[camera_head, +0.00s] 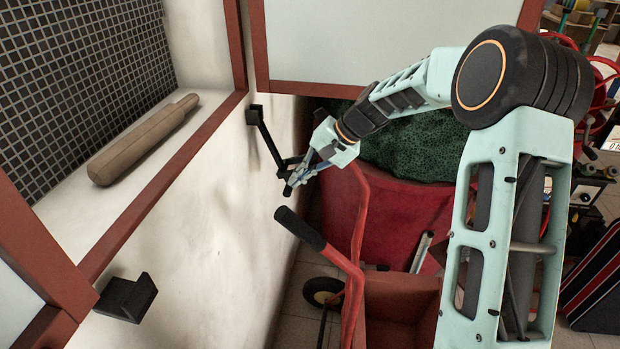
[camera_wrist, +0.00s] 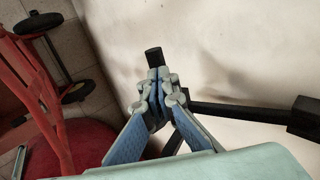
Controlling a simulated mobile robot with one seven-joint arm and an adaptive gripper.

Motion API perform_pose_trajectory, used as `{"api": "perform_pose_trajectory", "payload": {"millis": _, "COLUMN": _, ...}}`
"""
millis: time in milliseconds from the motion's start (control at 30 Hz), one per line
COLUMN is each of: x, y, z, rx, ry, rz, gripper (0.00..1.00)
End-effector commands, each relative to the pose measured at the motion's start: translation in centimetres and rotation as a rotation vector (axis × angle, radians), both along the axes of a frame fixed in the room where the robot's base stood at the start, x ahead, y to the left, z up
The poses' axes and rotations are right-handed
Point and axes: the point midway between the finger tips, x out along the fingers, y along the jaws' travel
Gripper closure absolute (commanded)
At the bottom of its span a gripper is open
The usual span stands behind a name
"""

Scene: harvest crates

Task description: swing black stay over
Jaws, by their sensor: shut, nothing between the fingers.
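The black stay (camera_head: 267,142) is a thin dark bar on the white wall. Its upper end sits at a small black bracket (camera_head: 254,113) near the red frame, and it slants down to the right toward my gripper. My gripper (camera_head: 290,186) is at its lower end, with the fingers closed. In the wrist view the stay (camera_wrist: 240,112) runs from a dark block at the right edge to behind my fingers (camera_wrist: 155,88). A black stub (camera_wrist: 153,57) shows just past the fingertips. The fingers hide part of the stay's end, so contact is unclear.
A black hooked bracket (camera_head: 128,298) is on the wall at lower left. A wooden roller (camera_head: 140,140) lies on the sill of the red-framed opening. A red cart with a black-gripped handle (camera_head: 300,228) stands close below my gripper, before a red container (camera_head: 395,215) with green netting.

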Motion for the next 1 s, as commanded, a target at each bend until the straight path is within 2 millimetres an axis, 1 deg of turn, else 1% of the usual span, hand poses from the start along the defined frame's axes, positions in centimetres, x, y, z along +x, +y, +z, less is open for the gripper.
{"api": "perform_pose_trajectory", "payload": {"millis": 33, "x": 0.1, "y": 0.3, "z": -1.6, "rx": 0.033, "ry": -0.004, "rz": -0.003, "gripper": 1.00}}
{"api": "perform_pose_trajectory", "payload": {"millis": 200, "x": 0.3, "y": 1.7, "z": -2.6, "rx": 0.140, "ry": -0.025, "rz": -0.002, "gripper": 1.00}}
{"api": "perform_pose_trajectory", "payload": {"millis": 367, "x": 0.6, "y": 2.9, "z": -3.1, "rx": 0.223, "ry": -0.042, "rz": 0.000, "gripper": 1.00}}
{"api": "perform_pose_trajectory", "payload": {"millis": 433, "x": 0.6, "y": 3.5, "z": -3.2, "rx": 0.218, "ry": -0.044, "rz": 0.003, "gripper": 1.00}}
{"api": "perform_pose_trajectory", "payload": {"millis": 600, "x": 0.8, "y": 4.2, "z": -3.5, "rx": 0.216, "ry": -0.042, "rz": 0.003, "gripper": 1.00}}
{"api": "perform_pose_trajectory", "payload": {"millis": 800, "x": 0.9, "y": 4.7, "z": -3.6, "rx": 0.215, "ry": -0.043, "rz": 0.002, "gripper": 1.00}}
{"api": "perform_pose_trajectory", "payload": {"millis": 1000, "x": 0.9, "y": 4.8, "z": -3.6, "rx": 0.215, "ry": -0.042, "rz": 0.001, "gripper": 1.00}}
